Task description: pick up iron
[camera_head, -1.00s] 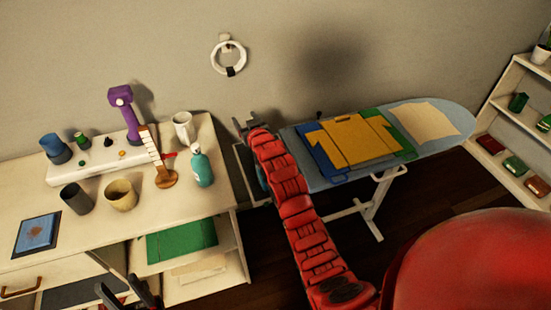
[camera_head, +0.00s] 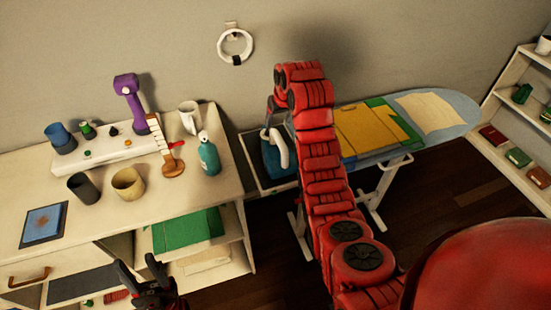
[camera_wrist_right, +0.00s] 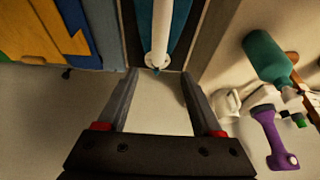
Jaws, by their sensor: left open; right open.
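The iron (camera_head: 274,158), blue with a white handle, sits on the near left end of the ironing board (camera_head: 466,104). In the right wrist view its white handle (camera_wrist_right: 161,30) and blue body show at the top centre, beyond the fingertips. My right gripper (camera_head: 272,112) is just above the iron, partly hidden by its own arm. In its wrist view the fingers (camera_wrist_right: 158,78) are spread with nothing between them, in line with the handle. I cannot tell the exact gap to it. My left gripper (camera_head: 137,264) is open and empty in front of the desk's shelves.
Folded yellow, green and blue cloth (camera_head: 366,132) lies on the board right of my right arm. The desk (camera_head: 95,212) to the left holds a teal bottle (camera_head: 209,156), mug, purple device and cups. A shelf unit (camera_head: 493,140) stands far right.

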